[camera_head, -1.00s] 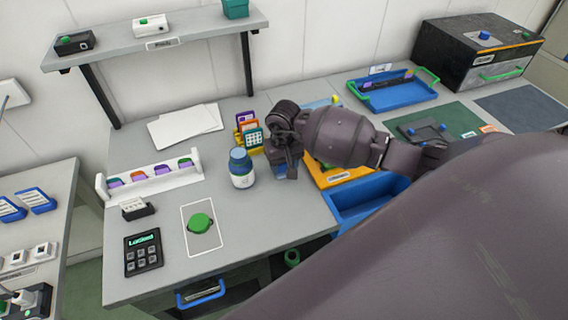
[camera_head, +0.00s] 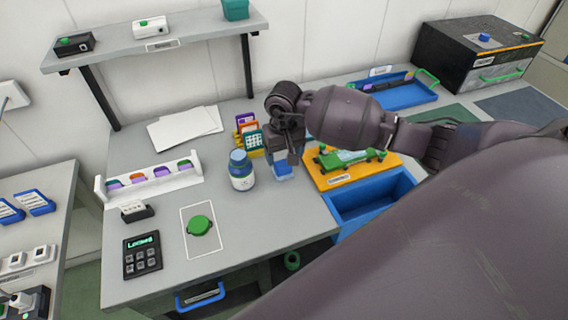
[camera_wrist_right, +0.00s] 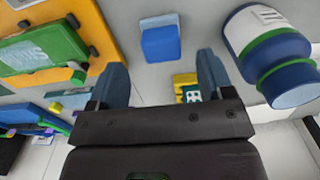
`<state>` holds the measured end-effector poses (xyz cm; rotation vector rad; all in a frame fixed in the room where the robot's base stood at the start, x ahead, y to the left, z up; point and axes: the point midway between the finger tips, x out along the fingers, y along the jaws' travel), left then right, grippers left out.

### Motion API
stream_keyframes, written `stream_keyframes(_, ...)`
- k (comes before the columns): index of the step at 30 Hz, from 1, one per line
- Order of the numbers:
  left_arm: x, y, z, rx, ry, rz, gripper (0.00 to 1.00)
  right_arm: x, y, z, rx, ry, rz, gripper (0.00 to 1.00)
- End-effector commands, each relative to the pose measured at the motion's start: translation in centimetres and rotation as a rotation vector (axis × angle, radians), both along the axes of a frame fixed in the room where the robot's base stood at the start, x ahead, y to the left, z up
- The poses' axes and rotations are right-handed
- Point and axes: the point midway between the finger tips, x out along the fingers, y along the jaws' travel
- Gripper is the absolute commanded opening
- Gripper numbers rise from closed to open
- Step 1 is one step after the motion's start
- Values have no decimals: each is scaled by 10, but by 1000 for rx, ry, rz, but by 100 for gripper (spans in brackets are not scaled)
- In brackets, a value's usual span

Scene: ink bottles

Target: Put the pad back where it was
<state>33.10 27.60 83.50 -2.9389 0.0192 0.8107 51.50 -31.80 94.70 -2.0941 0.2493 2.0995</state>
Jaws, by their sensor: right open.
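A small blue block with a pale top (camera_head: 283,170) stands on the grey bench, right of the blue-and-white bottle (camera_head: 241,170). It may be the pad; I cannot tell for sure. My right gripper (camera_head: 287,158) is right at the block in the head view and hides part of it. In the right wrist view the gripper (camera_wrist_right: 163,68) is open, and the blue block (camera_wrist_right: 161,43) lies just beyond the gap between the fingertips, apparently not gripped. The bottle (camera_wrist_right: 268,50) is close beside one finger there. My left gripper is not in view.
An orange tray with a green device (camera_head: 345,158) and a blue bin (camera_head: 372,197) lie to the right. A small card holder (camera_head: 250,138) stands behind the bottle.

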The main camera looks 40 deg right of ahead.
Motion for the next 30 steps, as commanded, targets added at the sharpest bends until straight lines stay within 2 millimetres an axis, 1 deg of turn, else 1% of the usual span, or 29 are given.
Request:
stream_keyframes(1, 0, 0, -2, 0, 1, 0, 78, 1, 0, 10, -2, -5, 2, 74)
stream_keyframes(6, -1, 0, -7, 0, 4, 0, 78, 1, 0, 40, -2, -4, 2, 74)
stream_keyframes(12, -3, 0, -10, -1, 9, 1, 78, 1, 0, 61, 0, -2, 1, 74)
stream_keyframes(17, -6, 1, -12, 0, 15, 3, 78, 0, 0, 67, 0, 1, -1, 74)
stream_keyframes(30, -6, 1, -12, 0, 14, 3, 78, 0, 0, 67, 1, 0, 0, 74)
